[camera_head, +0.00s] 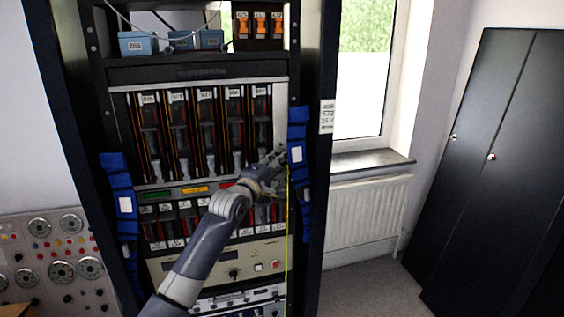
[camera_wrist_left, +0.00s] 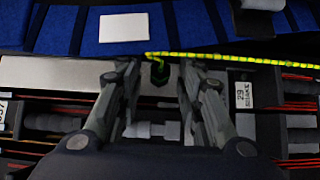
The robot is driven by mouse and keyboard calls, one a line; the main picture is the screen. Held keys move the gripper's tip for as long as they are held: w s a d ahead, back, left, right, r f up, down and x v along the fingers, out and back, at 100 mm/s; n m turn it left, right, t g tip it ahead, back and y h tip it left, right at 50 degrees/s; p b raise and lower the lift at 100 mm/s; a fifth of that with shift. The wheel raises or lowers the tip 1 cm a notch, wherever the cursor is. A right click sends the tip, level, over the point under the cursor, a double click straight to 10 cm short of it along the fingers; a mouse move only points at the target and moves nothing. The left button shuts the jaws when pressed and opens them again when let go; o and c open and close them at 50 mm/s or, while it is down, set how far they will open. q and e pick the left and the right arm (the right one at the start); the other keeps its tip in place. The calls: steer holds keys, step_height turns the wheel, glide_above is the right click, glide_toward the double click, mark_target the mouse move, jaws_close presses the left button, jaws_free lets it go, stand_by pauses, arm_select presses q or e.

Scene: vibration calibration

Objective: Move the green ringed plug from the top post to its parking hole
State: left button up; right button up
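The green ringed plug (camera_wrist_left: 159,72) shows in the left wrist view at the edge of a pale strip, with a yellow-green striped cable (camera_wrist_left: 240,59) running from it to the right. My left gripper (camera_wrist_left: 158,70) is open, with one finger on each side of the plug and a gap to both. In the head view my left gripper (camera_head: 275,160) is at the right side of the rack, and the cable (camera_head: 288,235) hangs down below it. The plug is too small to tell there. I cannot make out a parking hole. My right gripper is not in view.
A rack (camera_head: 195,72) of labelled modules fills the middle. Blue padded strips (camera_head: 297,130) line its sides, one close to my left gripper. A gauge panel (camera_head: 50,250) stands at the left. A radiator (camera_head: 365,215) and dark cabinet (camera_head: 490,150) are at the right.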

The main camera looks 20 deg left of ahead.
arm_select(q)
jaws_close()
steer(key=shift+s+d+f+p, duration=0.1)
steer(key=shift+s+d+p, duration=0.15)
steer(key=shift+p, duration=0.45)
stand_by(0.3)
steer(key=shift+s, duration=0.2)
steer(key=shift+s+d+p, duration=0.2)
steer(key=shift+d+p, duration=0.05)
steer(key=shift+p, duration=0.5)
stand_by(0.4)
steer(key=s+d+p, duration=0.1)
steer(key=s+p, duration=0.2)
steer(key=shift+d, duration=0.4)
